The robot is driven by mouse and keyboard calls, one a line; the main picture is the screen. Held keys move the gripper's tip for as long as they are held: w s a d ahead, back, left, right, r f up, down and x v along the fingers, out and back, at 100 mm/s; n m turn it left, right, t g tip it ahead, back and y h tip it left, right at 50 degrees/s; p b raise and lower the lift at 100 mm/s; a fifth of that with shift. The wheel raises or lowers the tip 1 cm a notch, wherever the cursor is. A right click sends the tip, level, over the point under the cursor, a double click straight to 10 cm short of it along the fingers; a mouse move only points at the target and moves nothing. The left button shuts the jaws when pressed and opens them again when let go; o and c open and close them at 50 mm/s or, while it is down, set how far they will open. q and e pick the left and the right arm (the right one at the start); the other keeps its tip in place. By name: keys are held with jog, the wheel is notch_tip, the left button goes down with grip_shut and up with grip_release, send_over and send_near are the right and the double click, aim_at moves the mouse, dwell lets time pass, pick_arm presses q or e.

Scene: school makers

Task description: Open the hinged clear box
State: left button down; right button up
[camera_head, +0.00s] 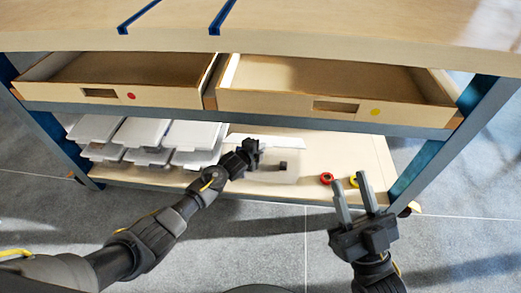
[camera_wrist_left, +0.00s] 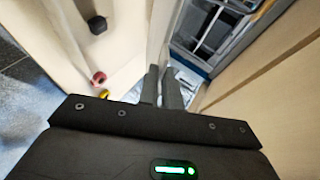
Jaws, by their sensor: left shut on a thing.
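The hinged clear box (camera_head: 272,174) stands on the lower shelf, right of the stacked boxes. It is faint and see-through, with a dark object (camera_head: 283,166) showing at it. A pale flat panel (camera_head: 275,141) shows just behind; I cannot tell whether it is the box's lid. My left gripper (camera_head: 252,153) is at the box's upper left and is shut on a thin part, apparently the lid edge, which its fingers hide. The fingers also show close together in the left wrist view (camera_wrist_left: 162,86). My right gripper (camera_head: 356,190) is open and empty in front of the shelf.
Several white lidded boxes (camera_head: 145,133) are stacked on the left of the shelf (camera_head: 360,150). A red ring (camera_head: 327,178) and a yellow ring (camera_head: 354,181) lie to the right. Two open drawers (camera_head: 335,105) overhang the shelf. A blue leg (camera_head: 420,160) bounds the right side.

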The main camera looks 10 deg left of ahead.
pick_arm(q)
jog(key=shift+w+r, duration=0.15)
jog(key=shift+r, duration=0.05)
pick_arm(e)
jog(key=shift+a, duration=0.1)
pick_arm(q)
jog(key=c, duration=1.6)
grip_release()
